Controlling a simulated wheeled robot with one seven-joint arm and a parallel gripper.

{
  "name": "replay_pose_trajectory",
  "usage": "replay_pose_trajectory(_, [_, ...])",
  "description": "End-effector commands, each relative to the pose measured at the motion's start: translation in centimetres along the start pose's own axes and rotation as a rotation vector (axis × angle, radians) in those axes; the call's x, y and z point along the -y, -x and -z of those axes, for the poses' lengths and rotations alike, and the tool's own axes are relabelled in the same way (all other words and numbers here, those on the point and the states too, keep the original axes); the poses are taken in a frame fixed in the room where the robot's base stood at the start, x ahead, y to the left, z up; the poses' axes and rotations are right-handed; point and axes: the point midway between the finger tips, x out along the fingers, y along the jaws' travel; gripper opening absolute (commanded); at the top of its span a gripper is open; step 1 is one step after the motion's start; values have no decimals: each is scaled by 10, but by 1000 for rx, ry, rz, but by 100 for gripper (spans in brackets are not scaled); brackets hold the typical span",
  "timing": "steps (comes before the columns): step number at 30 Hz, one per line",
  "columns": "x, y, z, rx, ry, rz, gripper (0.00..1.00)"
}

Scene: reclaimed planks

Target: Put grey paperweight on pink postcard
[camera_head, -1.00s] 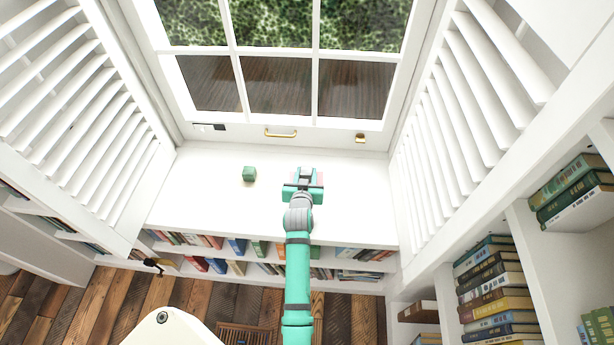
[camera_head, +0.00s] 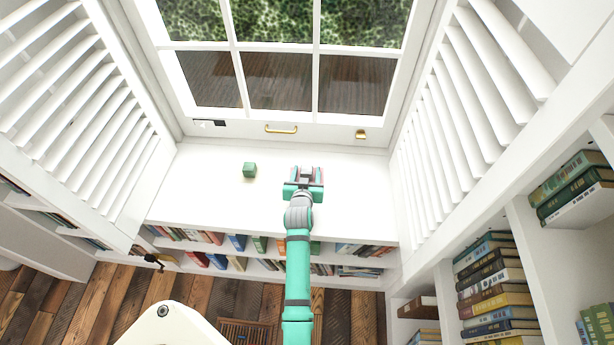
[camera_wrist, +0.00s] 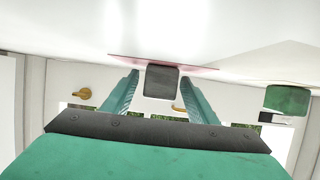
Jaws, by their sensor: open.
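The grey paperweight (camera_wrist: 161,82) is a dark grey block in the wrist view, between my gripper's two green fingers. A gap shows on each side of it. The pink postcard (camera_wrist: 200,67) shows as a thin pink strip on the white sill, and the paperweight appears to rest on it; the contact is seen edge-on. My gripper (camera_wrist: 160,78) is open around the paperweight. In the head view my gripper (camera_head: 305,174) is low over the right half of the sill and hides most of the paperweight and postcard.
A green cube (camera_head: 249,170) stands on the white sill (camera_head: 205,195) to the left of my gripper; it also shows in the wrist view (camera_wrist: 288,99). The window with a brass handle (camera_head: 281,129) is behind. Slatted shutters flank both sides. Bookshelves lie below the sill's front edge.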

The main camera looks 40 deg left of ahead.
Motion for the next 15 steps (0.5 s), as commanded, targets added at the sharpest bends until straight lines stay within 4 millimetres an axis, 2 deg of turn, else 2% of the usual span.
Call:
replay_pose_trajectory(2, [0,2,5,-2,0,0,53])
replay_pose_trajectory(5, [0,15,3,-1,-2,0,53])
replay_pose_trajectory(15, [0,82,3,0,-1,1,53])
